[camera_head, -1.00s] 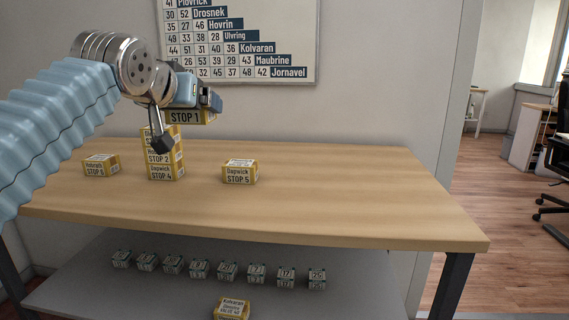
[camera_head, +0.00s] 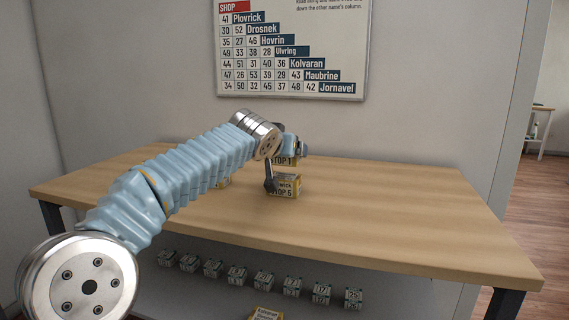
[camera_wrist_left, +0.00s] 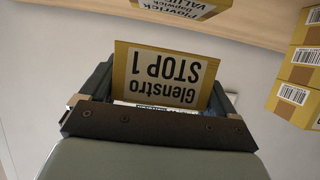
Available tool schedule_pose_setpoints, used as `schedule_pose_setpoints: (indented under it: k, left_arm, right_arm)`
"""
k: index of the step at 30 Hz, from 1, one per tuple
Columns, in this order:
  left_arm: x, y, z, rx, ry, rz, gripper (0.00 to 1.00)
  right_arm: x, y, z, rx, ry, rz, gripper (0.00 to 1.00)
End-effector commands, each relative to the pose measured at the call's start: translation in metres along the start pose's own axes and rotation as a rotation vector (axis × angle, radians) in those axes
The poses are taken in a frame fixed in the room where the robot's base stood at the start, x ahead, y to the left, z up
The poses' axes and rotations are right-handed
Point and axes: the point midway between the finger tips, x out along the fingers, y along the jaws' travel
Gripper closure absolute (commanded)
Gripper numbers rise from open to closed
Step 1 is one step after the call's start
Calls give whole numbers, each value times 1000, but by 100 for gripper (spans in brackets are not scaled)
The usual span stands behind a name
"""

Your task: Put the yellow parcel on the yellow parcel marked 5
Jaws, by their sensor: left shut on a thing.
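A yellow parcel labelled STOP 1 (camera_head: 285,161) is held in my left gripper (camera_head: 286,150). In the left wrist view, the same parcel (camera_wrist_left: 160,72) sits between the jaws with its label upside down. Directly below it in the head view, the yellow parcel marked STOP 5 (camera_head: 287,189) rests on the table, partly covered by a gripper finger. From the head view I cannot tell whether the two parcels touch. The wrist view shows a labelled yellow parcel (camera_wrist_left: 180,8) at its top edge, apart from the held one. My right gripper is out of view.
A stack of yellow parcels stands left of the STOP 5 parcel, mostly hidden by my arm; it shows in the wrist view (camera_wrist_left: 300,60). The wooden table (camera_head: 400,210) is clear on the right. Several small boxes (camera_head: 237,275) and a yellow parcel (camera_head: 267,313) sit on the lower shelf.

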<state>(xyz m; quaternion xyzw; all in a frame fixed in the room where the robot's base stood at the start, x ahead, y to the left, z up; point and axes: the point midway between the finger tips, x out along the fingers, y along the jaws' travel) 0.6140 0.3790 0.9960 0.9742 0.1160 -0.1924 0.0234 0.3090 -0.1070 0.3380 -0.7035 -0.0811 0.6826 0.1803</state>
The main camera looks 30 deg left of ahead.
Motion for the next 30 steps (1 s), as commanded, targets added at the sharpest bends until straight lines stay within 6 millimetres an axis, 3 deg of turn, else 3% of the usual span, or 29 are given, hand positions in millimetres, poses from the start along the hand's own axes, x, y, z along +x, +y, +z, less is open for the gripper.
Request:
schedule_pose_setpoints:
  k: [6,17,18,20,30]
  left_arm:
    - [16,1,30,1,-2,1,46]
    - [17,1,34,0,0,1,46]
    - [17,1,34,0,-1,1,9]
    - [17,1,33,0,-2,1,0]
    - [13,1,29,1,-1,0,0]
  right_arm:
    - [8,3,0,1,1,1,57]
    - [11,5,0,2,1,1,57]
    - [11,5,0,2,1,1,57]
    - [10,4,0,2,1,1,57]
    - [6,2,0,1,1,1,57]
